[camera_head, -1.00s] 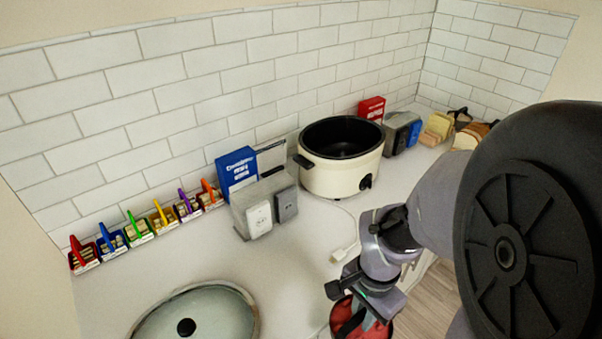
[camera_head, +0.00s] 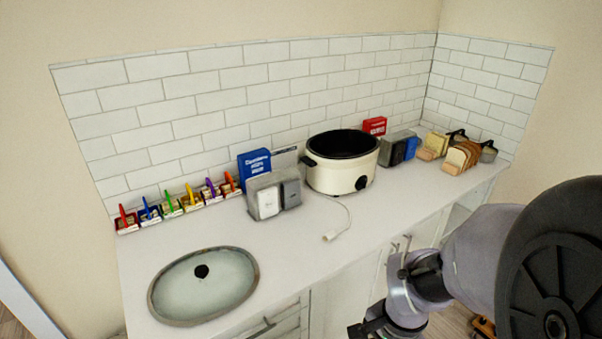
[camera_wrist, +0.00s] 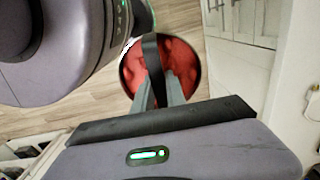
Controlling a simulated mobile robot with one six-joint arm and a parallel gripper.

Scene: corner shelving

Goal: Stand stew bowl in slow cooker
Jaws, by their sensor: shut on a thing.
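The stew bowl (camera_wrist: 185,65) shows in the wrist view, round and dark-rimmed with red contents. My gripper (camera_wrist: 153,62) is shut on it, and the bowl hangs over the wooden floor. In the head view only part of my gripper's end shows at the bottom edge, and the bowl is out of frame. The slow cooker (camera_head: 334,180) is cream with a dark, open pot. It stands at the back of the counter against the tiled wall, up and left of my gripper and well apart from it.
A glass lid (camera_head: 190,300) lies on the counter's left front. A grey double switch box (camera_head: 265,202) and blue box (camera_head: 253,164) stand left of the cooker; toasters (camera_head: 398,148) and bread (camera_head: 462,157) stand right. A corded plug (camera_head: 330,237) lies before it. Mid-counter is otherwise clear.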

